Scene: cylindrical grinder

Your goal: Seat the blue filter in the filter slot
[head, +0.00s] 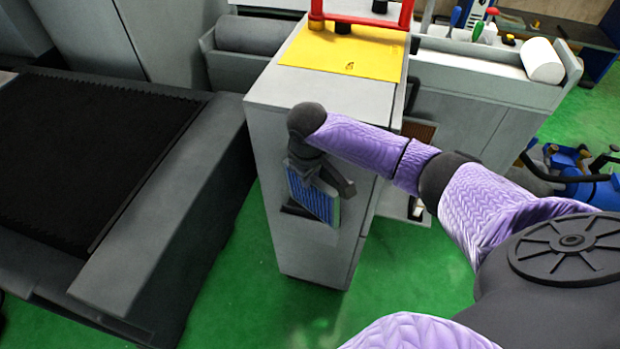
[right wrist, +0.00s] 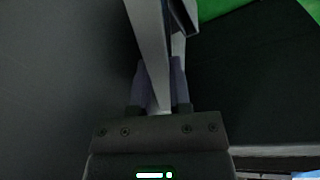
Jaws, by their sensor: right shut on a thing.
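The blue filter (head: 312,197) is a ribbed blue panel with a pale edge, upright against the front face of the grey cabinet (head: 268,135). A dark edge of the filter slot (head: 296,211) shows at the filter's lower left; the filter and my gripper cover most of it. I cannot tell how deep the filter sits. My right gripper (head: 328,180) is shut on the filter's upper part. In the right wrist view the fingers (right wrist: 159,88) close on a thin grey edge of it (right wrist: 150,40). My left gripper is not in view.
A dark conveyor-like bed (head: 85,160) with a grey side stands left of the cabinet. A yellow plate (head: 345,55) and red handle (head: 370,20) are on top. Green floor (head: 230,270) is open below. A blue machine (head: 590,190) stands at the right.

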